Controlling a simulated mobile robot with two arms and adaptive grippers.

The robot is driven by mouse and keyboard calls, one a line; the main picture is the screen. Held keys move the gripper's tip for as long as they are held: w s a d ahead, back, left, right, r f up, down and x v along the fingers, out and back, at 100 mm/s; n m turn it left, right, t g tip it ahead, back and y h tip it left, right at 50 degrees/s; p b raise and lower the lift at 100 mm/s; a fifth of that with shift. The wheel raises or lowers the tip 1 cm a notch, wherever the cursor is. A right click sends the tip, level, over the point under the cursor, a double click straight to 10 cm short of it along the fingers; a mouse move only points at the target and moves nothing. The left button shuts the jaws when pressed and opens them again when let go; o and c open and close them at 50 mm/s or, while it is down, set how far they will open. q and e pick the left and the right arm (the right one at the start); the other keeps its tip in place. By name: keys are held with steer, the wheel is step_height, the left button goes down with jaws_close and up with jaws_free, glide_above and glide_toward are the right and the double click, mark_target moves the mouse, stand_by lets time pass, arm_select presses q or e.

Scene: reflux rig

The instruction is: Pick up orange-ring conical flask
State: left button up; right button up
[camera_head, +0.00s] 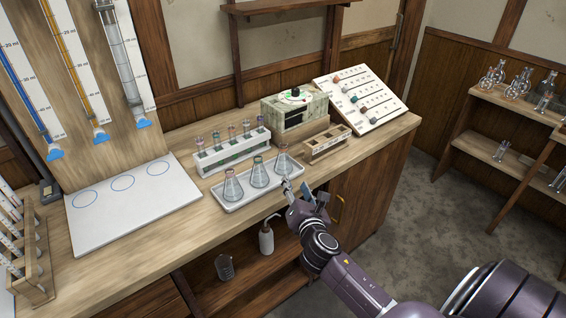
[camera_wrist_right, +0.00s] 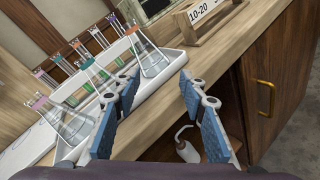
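The orange-ring conical flask (camera_wrist_right: 152,60) is clear glass and stands upright at the right end of a white tray (camera_wrist_right: 172,72) in the right wrist view. In the head view it is the rightmost flask (camera_head: 284,165), close to my right gripper (camera_head: 304,194). In the wrist view my right gripper (camera_wrist_right: 158,82) is open and empty, with blue-padded fingers apart. The flask stands beyond the fingertips, slightly left of the gap's middle, and no contact shows. My left gripper is in neither view.
Two other conical flasks (camera_head: 233,188) (camera_head: 259,175) share the tray. A test-tube rack (camera_head: 232,151) stands behind it, and a wooden block holder (camera_head: 327,145) stands to its right. The bench front edge lies below the gripper. A white mat (camera_head: 130,215) lies left.

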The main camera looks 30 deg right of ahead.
mark_target(284, 150)
steer(key=w+r+n, duration=0.1)
steer(key=n, duration=0.1)
steer(key=w+r+n+t, duration=0.1)
steer(key=w+r+n, duration=0.1)
steer(key=w+d+r+n+t, duration=0.1)
steer(key=r+n, duration=0.1)
steer(key=n, duration=0.1)
steer(key=shift+w+y, duration=0.2)
steer(key=shift+y, duration=0.2)
steer(key=shift+w+r+n+t, duration=0.1)
steer(key=shift+w+n+t, duration=0.15)
steer(key=shift+n+t, duration=0.05)
steer(key=shift+p+x, duration=0.3)
steer(key=shift+x, duration=3.45)
steer(key=shift+c, duration=0.4)
jaws_close()
